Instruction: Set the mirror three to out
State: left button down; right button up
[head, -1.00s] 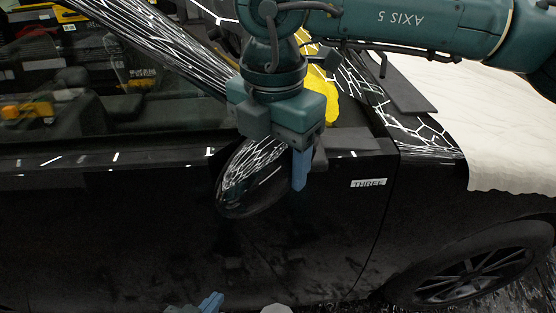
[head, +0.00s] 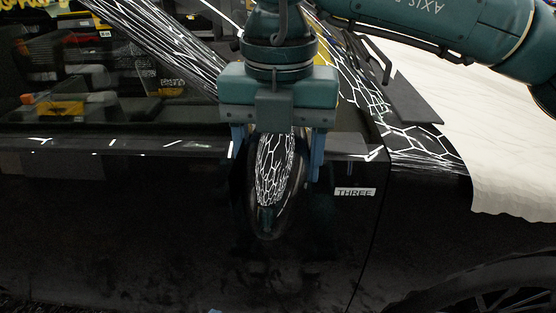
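The black door mirror (head: 275,180), with white crackle-like reflections on its shell, is on the dark car door left of the "THREE" label (head: 355,191). It looks narrow and points towards me, standing out from the door. My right gripper (head: 279,160) comes down from above, its blue fingers apart, one on each side of the mirror. I cannot tell whether either finger touches the shell. Of my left gripper, only a small blue speck shows at the bottom edge, too little to tell its state.
The car's side window (head: 110,90) is behind and left of the mirror. A white cover (head: 500,140) lies over the front right of the car. A wheel (head: 490,290) is at the lower right. The space before the door is clear.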

pick_arm(q)
jog(key=shift+r, duration=0.2)
pick_arm(e)
jog(key=shift+d+n, duration=0.4)
jog(key=shift+n, duration=0.1)
jog(key=shift+r, duration=0.1)
pick_arm(q)
jog(key=shift+s, duration=0.1)
pick_arm(e)
jog(key=o, duration=1.4)
pick_arm(q)
jog(key=shift+d+f, duration=0.1)
pick_arm(e)
notch_tip(320, 180, up, 12)
jog(key=shift+r+p, duration=0.15)
jog(key=shift+p, duration=0.3)
pick_arm(q)
jog(key=shift+w+d, duration=0.2)
jog(key=shift+d, duration=0.05)
pick_arm(e)
jog(key=shift+r, duration=0.4)
